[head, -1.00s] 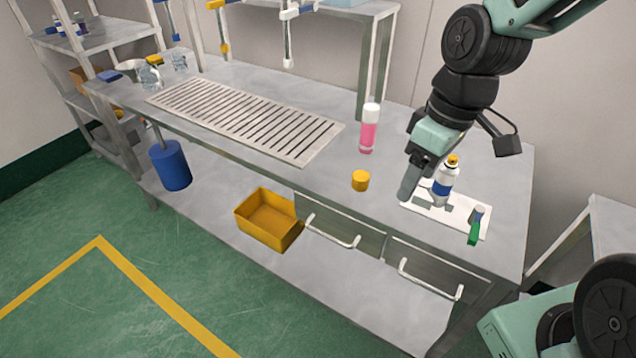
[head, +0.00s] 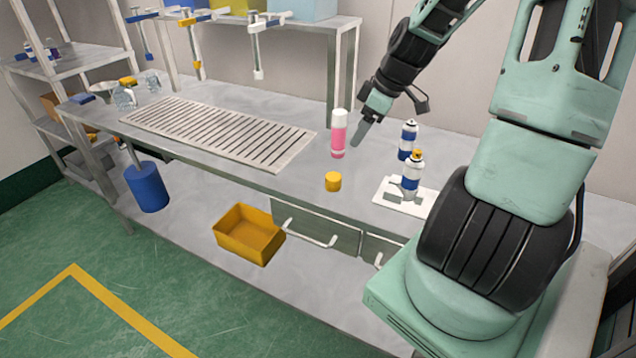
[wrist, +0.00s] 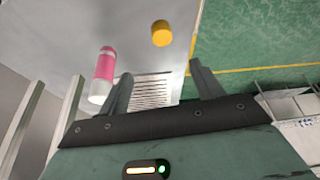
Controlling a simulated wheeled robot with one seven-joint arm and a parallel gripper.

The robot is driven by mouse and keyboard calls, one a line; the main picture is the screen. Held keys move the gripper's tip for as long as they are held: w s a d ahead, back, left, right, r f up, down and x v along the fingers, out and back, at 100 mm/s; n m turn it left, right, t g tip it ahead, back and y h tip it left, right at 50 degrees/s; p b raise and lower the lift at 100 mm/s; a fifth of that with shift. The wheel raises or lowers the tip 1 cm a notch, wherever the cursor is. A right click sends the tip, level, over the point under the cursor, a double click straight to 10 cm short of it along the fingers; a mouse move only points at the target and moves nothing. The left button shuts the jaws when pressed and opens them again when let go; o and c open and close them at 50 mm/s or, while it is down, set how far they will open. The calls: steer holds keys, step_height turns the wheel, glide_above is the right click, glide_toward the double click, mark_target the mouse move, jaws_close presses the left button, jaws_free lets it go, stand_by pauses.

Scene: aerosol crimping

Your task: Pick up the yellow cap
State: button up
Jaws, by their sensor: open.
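The yellow cap (head: 333,181) stands on the metal bench near its front edge, left of the white tray. It also shows in the wrist view (wrist: 161,33), beyond the fingertips and near the bench edge. My gripper (head: 357,137) is above the bench, behind and right of the cap, apart from it. In the wrist view my gripper (wrist: 160,80) has its two fingers spread with nothing between them. A pink bottle with a white top (head: 338,134) stands just left of the gripper, and in the wrist view (wrist: 103,75) it is beside the left finger.
A white tray (head: 381,193) holds a blue-and-white can with a yellow top (head: 412,175). Another blue-and-white can (head: 407,139) stands behind it. A slotted grate (head: 215,134) lies on the left of the bench. A yellow bin (head: 247,236) is on the lower shelf.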

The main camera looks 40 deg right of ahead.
glide_toward(333, 176)
steer(key=x, duration=0.5)
steer(key=shift+w+d, duration=0.1)
steer(key=shift+d, duration=0.1)
steer(key=x, duration=0.4)
steer(key=shift+a+p, duration=0.25)
steer(key=shift+p, duration=0.1)
steer(key=shift+w+f, duration=0.1)
steer(key=shift+f, duration=0.5)
steer(key=c, duration=1)
